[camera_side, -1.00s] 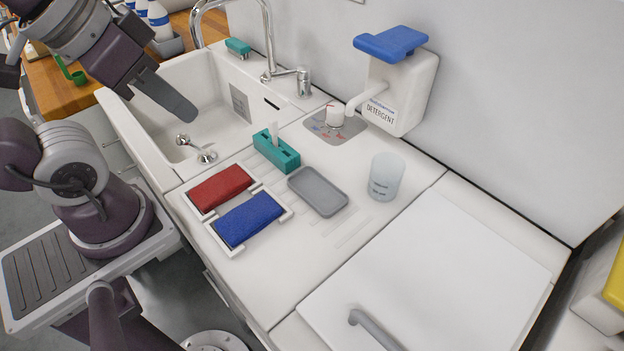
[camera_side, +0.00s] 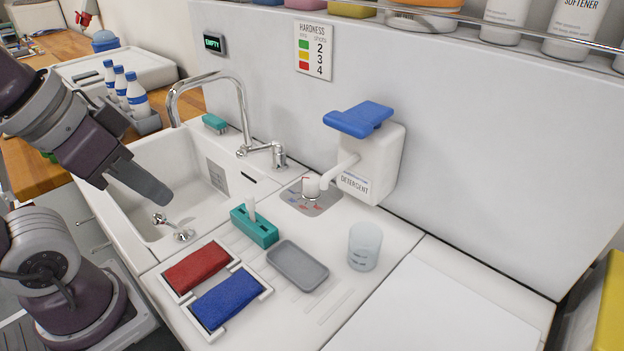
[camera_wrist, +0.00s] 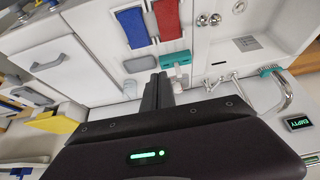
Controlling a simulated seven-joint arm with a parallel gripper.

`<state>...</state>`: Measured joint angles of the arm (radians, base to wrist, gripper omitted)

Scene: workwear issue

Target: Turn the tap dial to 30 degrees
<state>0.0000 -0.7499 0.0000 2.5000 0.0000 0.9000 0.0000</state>
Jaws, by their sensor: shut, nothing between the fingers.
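The tap dial (camera_side: 311,187) is a small white knob on a grey plate (camera_side: 325,203) with red and blue marks, on the counter behind the sink's right side. A red mark shows on top of the knob, but its exact angle is too small to read. The detergent dispenser's spout ends close beside the knob. My gripper (camera_side: 158,192) is shut and empty, in the air over the sink, well left of the dial. In the wrist view my shut fingers (camera_wrist: 158,92) show near the middle; I cannot make out the dial there.
The white detergent dispenser (camera_side: 381,160) with a blue lever is right of the dial. The chrome tap (camera_side: 240,110) stands behind the sink (camera_side: 150,165). A teal holder (camera_side: 255,228), grey tray (camera_side: 297,266), clear cup (camera_side: 364,247) and red and blue cloths lie in front.

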